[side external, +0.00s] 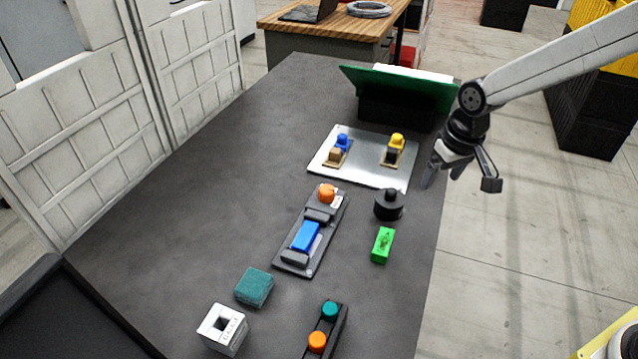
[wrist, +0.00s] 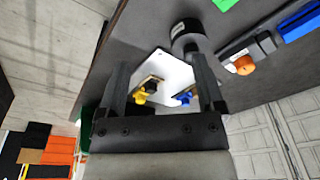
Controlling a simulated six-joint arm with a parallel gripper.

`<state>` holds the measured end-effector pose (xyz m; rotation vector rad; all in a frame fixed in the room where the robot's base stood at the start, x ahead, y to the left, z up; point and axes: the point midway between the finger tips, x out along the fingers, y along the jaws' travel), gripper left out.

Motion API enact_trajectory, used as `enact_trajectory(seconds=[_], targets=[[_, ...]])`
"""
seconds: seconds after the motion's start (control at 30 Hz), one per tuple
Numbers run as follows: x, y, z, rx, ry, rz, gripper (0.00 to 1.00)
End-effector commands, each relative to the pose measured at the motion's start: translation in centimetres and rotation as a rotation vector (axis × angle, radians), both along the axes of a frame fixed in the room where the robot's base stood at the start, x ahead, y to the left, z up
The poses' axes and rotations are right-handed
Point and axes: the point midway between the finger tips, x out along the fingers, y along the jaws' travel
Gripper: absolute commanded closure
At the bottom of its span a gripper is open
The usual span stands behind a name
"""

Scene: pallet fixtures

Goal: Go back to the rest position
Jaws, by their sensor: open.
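My gripper (side external: 460,178) is at the right edge of the dark table (side external: 180,190) in the side external view, raised beside the silver plate and touching nothing. In the wrist view its two fingers (wrist: 162,68) are spread wide with nothing held between them. The silver plate (side external: 369,176) carries a blue-topped piece (side external: 343,142) and a yellow-topped piece (side external: 397,142). Both pieces also show in the wrist view, the yellow (wrist: 140,97) and the blue (wrist: 184,98), beyond the open fingers.
A black round part (side external: 389,206) and a green block (side external: 383,245) stand near the right table edge. A grey fixture (side external: 286,259) holds a blue block. A teal block (side external: 254,288), a white block and a button box sit in front. A green panel (side external: 380,82) stands behind.

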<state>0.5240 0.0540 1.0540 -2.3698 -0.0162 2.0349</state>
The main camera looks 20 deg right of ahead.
Motion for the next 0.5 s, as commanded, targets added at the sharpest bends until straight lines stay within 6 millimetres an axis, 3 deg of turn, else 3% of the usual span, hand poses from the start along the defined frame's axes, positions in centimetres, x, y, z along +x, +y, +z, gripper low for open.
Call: enact_trajectory(seconds=[0.2,0.5], targets=[[-5.1,-2.7,-0.5,-0.006,-0.033,-0.002,0.14],[-11.4,-4.9,-1.6,-0.017,-0.070,0.001,0.14]])
